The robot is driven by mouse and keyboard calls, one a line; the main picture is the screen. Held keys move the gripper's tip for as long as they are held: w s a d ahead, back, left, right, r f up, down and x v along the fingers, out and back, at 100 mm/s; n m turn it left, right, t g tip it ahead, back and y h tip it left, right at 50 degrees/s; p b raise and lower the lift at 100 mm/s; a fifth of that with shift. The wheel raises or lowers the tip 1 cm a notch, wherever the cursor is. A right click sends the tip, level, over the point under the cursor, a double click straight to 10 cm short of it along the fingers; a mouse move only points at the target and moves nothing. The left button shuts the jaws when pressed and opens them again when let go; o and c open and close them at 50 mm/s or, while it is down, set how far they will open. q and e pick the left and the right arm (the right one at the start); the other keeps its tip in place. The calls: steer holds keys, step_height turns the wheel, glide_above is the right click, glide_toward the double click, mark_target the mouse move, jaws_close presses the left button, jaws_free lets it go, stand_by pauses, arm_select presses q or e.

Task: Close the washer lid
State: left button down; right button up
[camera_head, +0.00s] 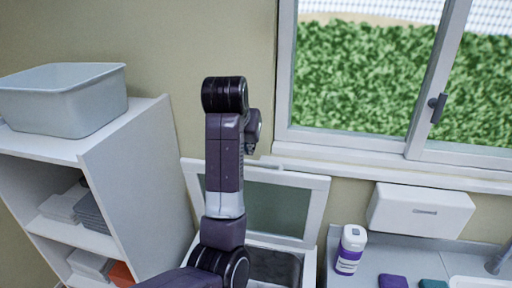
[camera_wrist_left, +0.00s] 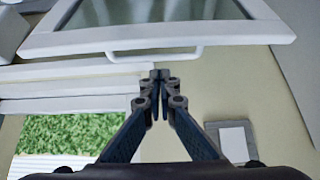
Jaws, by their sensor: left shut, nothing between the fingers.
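The washer lid (camera_head: 312,206) stands raised, a white frame around a glass panel, behind my left arm in the head view. Below it the dark opening of the washer (camera_head: 272,264) shows in part; my arm hides some of both. In the left wrist view the lid's white edge (camera_wrist_left: 240,32) spans the top, with a thin bar handle (camera_wrist_left: 150,55) along it. My left gripper (camera_wrist_left: 160,76) is shut and empty, its fingertips close to the handle; I cannot tell whether they touch. In the head view the gripper is mostly hidden behind the wrist. My right gripper is not in view.
A shelf unit (camera_head: 142,160) with a grey bin (camera_head: 70,100) on top stands left of the washer. On the right, a counter (camera_head: 385,262) holds a white and purple bottle (camera_head: 350,250). A white wall dispenser (camera_head: 420,211) hangs below the window (camera_head: 365,75).

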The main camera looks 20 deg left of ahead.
arm_select(q)
steer(key=shift+w+r, duration=0.15)
steer(key=shift+r, duration=0.5)
steer(key=shift+w, duration=0.1)
steer(key=p+x, duration=0.2)
steer(key=x, duration=0.6)
steer(key=shift+w+f+p, duration=0.2)
steer(key=shift+w+p, duration=0.1)
steer(key=shift+p, duration=0.05)
steer(key=shift+w+a+f, duration=0.1)
steer(key=shift+w+f, duration=0.1)
steer(key=shift+f, duration=0.15)
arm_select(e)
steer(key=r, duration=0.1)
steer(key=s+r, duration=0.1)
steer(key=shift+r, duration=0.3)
